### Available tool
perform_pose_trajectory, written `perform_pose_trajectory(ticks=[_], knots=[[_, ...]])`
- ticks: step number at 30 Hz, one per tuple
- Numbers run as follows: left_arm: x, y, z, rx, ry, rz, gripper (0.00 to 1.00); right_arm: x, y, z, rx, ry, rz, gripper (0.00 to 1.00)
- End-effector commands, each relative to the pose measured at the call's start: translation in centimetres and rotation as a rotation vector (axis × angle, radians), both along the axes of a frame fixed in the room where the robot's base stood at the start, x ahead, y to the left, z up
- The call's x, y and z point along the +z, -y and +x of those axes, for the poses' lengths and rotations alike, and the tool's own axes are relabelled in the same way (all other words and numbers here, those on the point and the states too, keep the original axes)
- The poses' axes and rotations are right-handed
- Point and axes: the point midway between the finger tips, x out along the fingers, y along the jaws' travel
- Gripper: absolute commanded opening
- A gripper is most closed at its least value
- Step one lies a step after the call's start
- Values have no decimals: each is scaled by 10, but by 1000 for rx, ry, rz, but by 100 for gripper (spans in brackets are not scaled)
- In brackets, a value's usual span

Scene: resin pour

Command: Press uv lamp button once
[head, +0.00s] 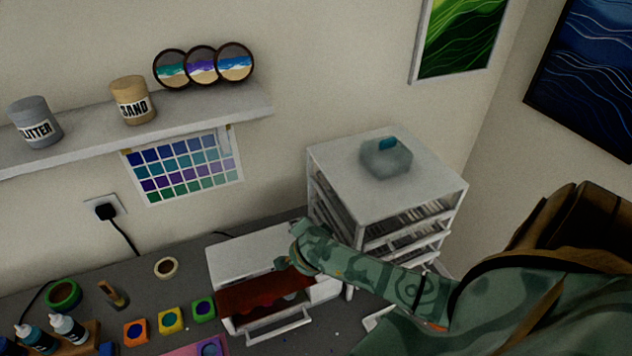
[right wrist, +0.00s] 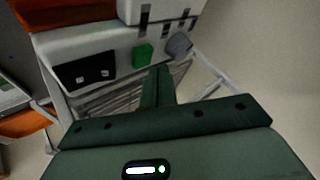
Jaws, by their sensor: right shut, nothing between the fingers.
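The UV lamp (head: 245,252) is a white box with a dark red translucent shield, standing on the grey bench in the head view. In the right wrist view its white side panel (right wrist: 115,45) carries a green button (right wrist: 142,54), a grey knob (right wrist: 179,45) and a black display (right wrist: 86,71). My right gripper (right wrist: 160,72) is shut and empty, its fingertips close below and right of the green button. I cannot tell whether they touch the panel. In the head view my right forearm and hand reach over the lamp's right side and hide part of it. My left gripper is out of view.
A white drawer unit (head: 335,165) with a hazy grey object (head: 386,160) on top stands behind my right arm. Small colored pots (head: 171,319), a tape roll (head: 166,268) and bottles (head: 68,328) stand left of the lamp. A shelf (head: 200,112) hangs above.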

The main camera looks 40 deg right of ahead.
Motion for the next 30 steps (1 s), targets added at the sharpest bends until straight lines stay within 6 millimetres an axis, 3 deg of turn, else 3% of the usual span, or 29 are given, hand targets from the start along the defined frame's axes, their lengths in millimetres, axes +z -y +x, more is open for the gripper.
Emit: perform_pose_trajectory(ticks=[30], knots=[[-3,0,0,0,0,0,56,-13,0,0,0,0,0,0]])
